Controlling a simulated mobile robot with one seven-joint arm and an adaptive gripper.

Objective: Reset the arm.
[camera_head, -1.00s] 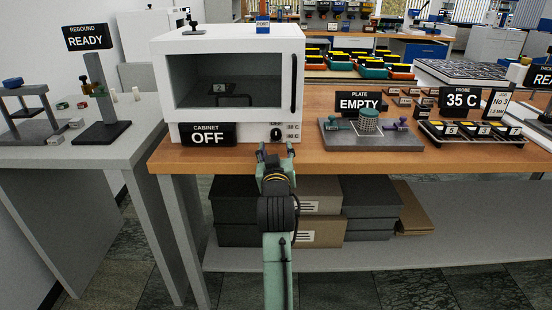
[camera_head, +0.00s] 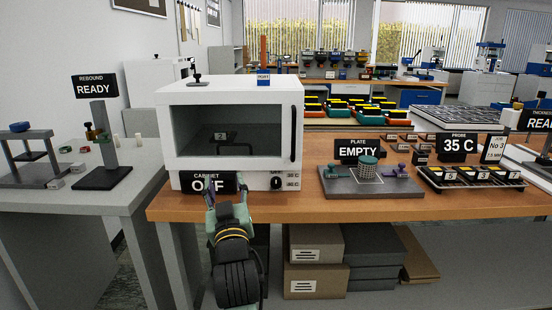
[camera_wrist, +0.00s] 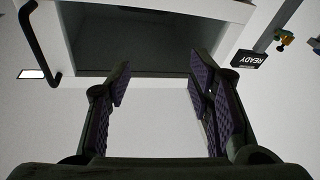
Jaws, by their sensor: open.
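My gripper (camera_head: 228,196) is in front of the white cabinet (camera_head: 296,135), at the left part of its lower front, and partly covers the cabinet's OFF sign (camera_head: 186,183). In the wrist view my gripper (camera_wrist: 160,85) has its two fingers wide apart with nothing between them. The cabinet's glass front and dark handle (camera_wrist: 38,45) show beyond the fingers. I cannot tell whether the fingertips touch the cabinet.
The wooden bench (camera_head: 300,208) carries a plate fixture (camera_head: 400,187) with an EMPTY sign and a tray of sample blocks (camera_head: 478,177) at right. A grey table (camera_head: 75,193) with a rebound stand (camera_head: 106,150) is at left. Boxes (camera_head: 313,262) lie below the bench.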

